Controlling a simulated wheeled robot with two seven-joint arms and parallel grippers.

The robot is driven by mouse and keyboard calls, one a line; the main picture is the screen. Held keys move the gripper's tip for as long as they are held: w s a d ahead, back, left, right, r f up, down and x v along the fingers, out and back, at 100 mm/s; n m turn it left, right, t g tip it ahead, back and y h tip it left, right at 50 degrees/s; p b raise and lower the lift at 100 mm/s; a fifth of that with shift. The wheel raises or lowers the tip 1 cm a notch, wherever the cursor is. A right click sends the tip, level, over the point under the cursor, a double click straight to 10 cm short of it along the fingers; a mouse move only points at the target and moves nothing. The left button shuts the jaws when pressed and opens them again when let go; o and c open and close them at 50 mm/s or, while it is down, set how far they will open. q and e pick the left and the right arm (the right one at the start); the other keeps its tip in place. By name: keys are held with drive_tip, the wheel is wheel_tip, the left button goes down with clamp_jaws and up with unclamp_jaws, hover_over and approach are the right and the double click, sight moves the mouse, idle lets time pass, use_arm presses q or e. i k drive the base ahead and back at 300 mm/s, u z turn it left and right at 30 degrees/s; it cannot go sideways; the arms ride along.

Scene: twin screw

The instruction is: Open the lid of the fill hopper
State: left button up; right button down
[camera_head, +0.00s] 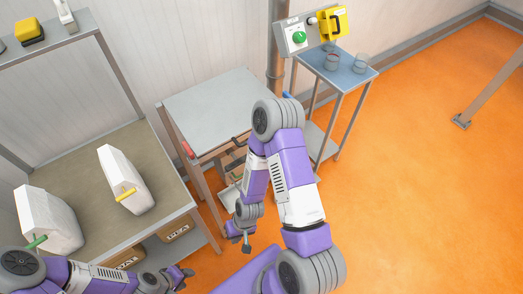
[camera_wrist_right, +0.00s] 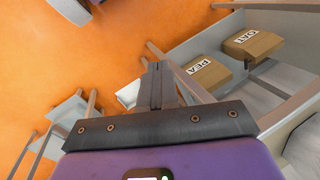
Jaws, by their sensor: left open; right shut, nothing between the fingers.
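A flat grey square top (camera_head: 210,108) lies level on a frame in the middle of the head view. It looks like the closed lid of the fill hopper, but I cannot be sure. A red handle (camera_head: 187,150) sits at its left edge, and a blue piece (camera_head: 288,95) shows near its right edge. My right gripper (camera_head: 246,246) is shut and empty, in front of the frame and apart from the top. Its closed fingers also show in the right wrist view (camera_wrist_right: 155,88). My left gripper (camera_head: 187,272) is open and empty at the lower left, below the bench.
A bench (camera_head: 95,160) at left holds two white containers (camera_head: 125,180), (camera_head: 48,220), with labelled boxes (camera_head: 174,230) underneath. A small table (camera_head: 340,68) with clear cups stands back right, near a control box with a green button (camera_head: 299,38). The orange floor at right is mostly clear.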

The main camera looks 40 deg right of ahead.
sight(208, 114)
drive_tip(key=z, duration=1.2)
drive_tip(key=i, duration=0.35)
drive_tip(key=z, duration=0.1)
